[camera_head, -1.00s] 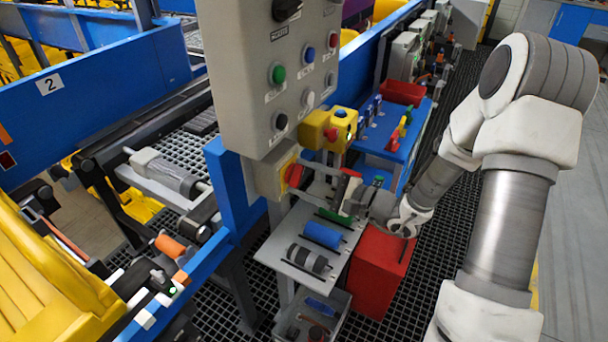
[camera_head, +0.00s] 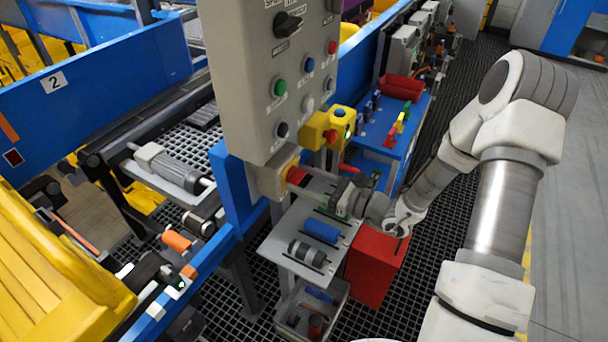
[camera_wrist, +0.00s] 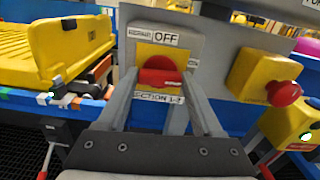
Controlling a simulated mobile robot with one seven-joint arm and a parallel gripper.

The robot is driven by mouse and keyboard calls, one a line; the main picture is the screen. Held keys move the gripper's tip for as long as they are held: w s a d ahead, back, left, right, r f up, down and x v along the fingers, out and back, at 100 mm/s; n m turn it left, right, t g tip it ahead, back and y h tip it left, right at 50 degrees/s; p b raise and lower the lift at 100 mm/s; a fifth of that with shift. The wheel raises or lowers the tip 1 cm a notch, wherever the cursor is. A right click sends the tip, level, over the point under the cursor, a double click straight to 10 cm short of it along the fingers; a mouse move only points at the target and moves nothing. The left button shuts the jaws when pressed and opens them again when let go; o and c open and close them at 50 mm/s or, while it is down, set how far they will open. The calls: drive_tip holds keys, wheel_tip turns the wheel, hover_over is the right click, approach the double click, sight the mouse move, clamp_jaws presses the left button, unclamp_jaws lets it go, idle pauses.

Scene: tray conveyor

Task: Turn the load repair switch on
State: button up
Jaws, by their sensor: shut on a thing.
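The red rotary switch knob (camera_wrist: 158,77) sits on a yellow plate (camera_wrist: 172,55) on a grey box, with an OFF label above and a SECTION 1-2 label below. Its bar lies about level in the wrist view. In the head view the knob (camera_head: 295,175) shows at the left end of my fingers, under the large grey control panel. My gripper (camera_wrist: 160,80) is shut on the knob, one finger on each side; it also shows in the head view (camera_head: 308,184). The fingers partly hide the knob in the head view.
A yellow box with a red push button (camera_wrist: 283,93) is close on the right in the wrist view. The grey control panel (camera_head: 265,80) hangs above my gripper. A shelf with rollers (camera_head: 285,265) and a red box (camera_head: 372,265) are below.

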drive_tip(key=shift+m, duration=0.5)
drive_tip(key=o, duration=1.4)
drive_tip(key=shift+c, duration=0.2)
drive_tip(key=shift+d, duration=0.1)
drive_tip(key=v, duration=1.7)
drive_tip(key=shift+b, duration=0.3)
drive_tip(key=shift+s+d, duration=0.1)
drive_tip(key=shift+d, duration=0.05)
